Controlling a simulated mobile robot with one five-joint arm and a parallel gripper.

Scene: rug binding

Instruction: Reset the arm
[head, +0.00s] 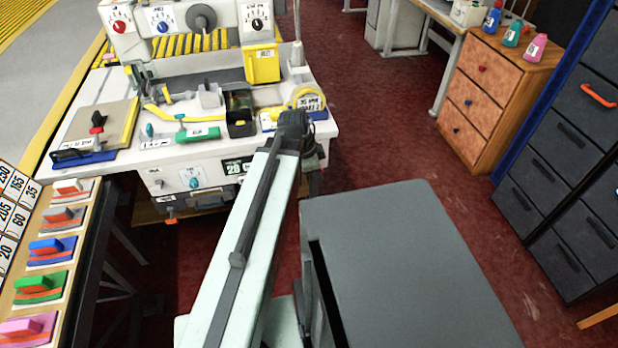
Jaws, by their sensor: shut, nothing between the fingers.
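My arm reaches up the middle of the head view as a long pale green link with a dark bar along it. It ends in a dark joint in front of the right end of the white machine table (215,153). I cannot make out my gripper or its fingers; they are not seen past this dark joint. The arm's end overlaps the table's right edge in the picture, and whether it touches cannot be told. Nothing held shows at the arm's end.
The table bears a yellow box (261,64), a black tray (241,128), a yellow tape roll (310,99) and a clamp board (97,133). A rack of coloured handles (47,249) stands left. A wooden drawer cabinet (490,90) and dark drawers (558,165) stand right. Red floor (400,130) lies clear between.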

